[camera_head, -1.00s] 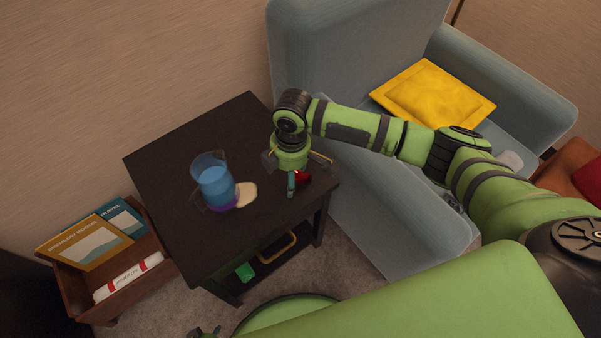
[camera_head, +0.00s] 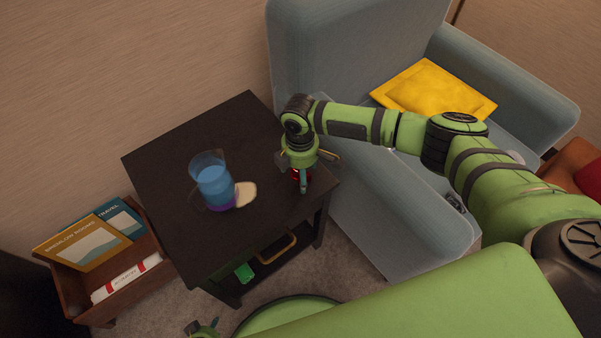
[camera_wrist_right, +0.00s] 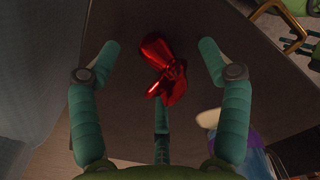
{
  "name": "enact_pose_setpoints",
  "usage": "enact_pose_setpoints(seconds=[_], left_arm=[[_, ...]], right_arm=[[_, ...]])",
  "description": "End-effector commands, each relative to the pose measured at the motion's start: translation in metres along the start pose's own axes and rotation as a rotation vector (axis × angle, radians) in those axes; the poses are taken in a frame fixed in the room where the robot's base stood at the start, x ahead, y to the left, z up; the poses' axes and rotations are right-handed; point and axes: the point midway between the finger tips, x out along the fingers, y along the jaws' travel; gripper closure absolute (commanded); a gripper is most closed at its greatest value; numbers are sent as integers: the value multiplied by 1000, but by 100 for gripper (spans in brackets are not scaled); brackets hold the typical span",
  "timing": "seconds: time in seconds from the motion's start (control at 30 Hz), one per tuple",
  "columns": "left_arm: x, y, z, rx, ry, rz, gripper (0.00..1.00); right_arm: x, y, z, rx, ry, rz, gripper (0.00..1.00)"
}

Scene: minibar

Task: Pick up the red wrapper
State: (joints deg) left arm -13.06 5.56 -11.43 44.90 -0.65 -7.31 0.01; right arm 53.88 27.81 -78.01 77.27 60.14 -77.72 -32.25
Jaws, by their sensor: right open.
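The red wrapper (camera_wrist_right: 166,75) is shiny and crumpled with a pinched middle. It lies on the dark side table (camera_head: 180,155), near the corner by the armchair. In the head view only a bit of the wrapper (camera_head: 295,175) shows behind my right gripper (camera_head: 302,182). My right gripper points down over it, fingers spread. In the wrist view the wrapper lies between the open teal fingertips of that gripper (camera_wrist_right: 160,50), with no finger visibly closed on it. A green and teal part at the bottom edge looks like my left gripper (camera_head: 205,329); its fingers are unclear.
A clear pitcher of blue liquid (camera_head: 213,183) stands on the table beside a cream patch (camera_head: 245,193). A gold handle (camera_head: 277,248) and a green item (camera_head: 244,272) are on the lower shelf. The blue armchair (camera_head: 375,210) is close right; a magazine rack (camera_head: 75,300) stands left.

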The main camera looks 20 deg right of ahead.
Motion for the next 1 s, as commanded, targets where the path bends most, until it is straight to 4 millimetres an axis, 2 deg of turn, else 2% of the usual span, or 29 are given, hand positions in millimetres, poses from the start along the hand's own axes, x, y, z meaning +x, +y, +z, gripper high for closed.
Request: enact_pose_setpoints(seconds=[0.03, 0.07, 0.1, 0.27, 0.73, 0.87, 1.0], left_arm=[[0, 0, 0, 0, 0, 0, 60], [0, 0, 0, 0, 0, 0, 60], [0, 0, 0, 0, 0, 0, 60], [0, 0, 0, 0, 0, 0, 60], [-1, 0, 0, 0, 0, 0, 60], [-3, 0, 0, 0, -3, 0, 60], [-8, 0, 4, -1, -17, 0, 60]], right_arm=[[0, 0, 0, 0, 0, 0, 22], [0, 0, 0, 0, 0, 0, 26], [0, 0, 0, 0, 0, 0, 35], [0, 0, 0, 0, 0, 0, 60], [-4, 0, 0, 1, 1, 1, 61], [-16, 1, 0, 0, 2, 2, 61], [-42, 1, -1, -1, 4, 4, 61]])
